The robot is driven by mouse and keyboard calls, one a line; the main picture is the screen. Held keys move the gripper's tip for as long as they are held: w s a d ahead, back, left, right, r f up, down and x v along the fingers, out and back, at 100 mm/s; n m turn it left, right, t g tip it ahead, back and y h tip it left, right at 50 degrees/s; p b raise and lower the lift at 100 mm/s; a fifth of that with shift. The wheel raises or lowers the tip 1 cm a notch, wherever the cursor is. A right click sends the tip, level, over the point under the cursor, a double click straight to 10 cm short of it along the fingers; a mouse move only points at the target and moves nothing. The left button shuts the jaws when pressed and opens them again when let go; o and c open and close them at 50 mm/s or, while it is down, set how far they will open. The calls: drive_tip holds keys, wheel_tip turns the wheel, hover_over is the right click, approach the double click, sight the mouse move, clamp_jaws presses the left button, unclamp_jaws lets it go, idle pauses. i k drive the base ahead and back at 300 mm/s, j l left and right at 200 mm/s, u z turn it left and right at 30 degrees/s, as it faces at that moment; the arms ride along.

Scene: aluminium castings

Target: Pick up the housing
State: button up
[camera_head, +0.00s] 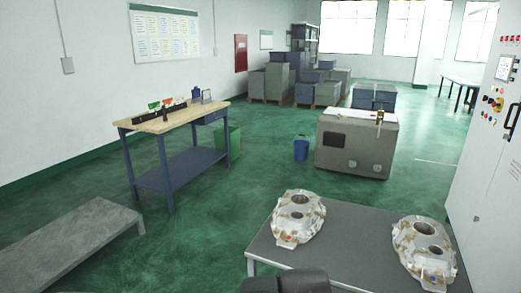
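Two mottled grey-and-brown cast housings lie on a dark grey table (345,240) in front of me. One housing (299,224) is near the table's left side, with round openings on its upper face and a small red spot on its near left part. The other housing (418,267) is near the right side, with two round openings. They are well apart, and neither is held. My gripper is not in view. A dark rounded shape at the bottom edge looks like part of my own body.
A tall white control cabinet (487,165) stands at right. A grey machine block (356,150) and blue bucket (301,148) stand behind the table. A workbench (172,118) and low grey platform (72,237) are at left. Green floor between them is clear.

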sight(297, 216)
drive_tip(key=i+j+z, duration=0.2)
drive_tip(key=i, duration=0.25)
drive_tip(key=i+j+z, duration=0.25)
drive_tip(key=i+j, duration=0.05)
drive_tip(key=i, duration=0.1)
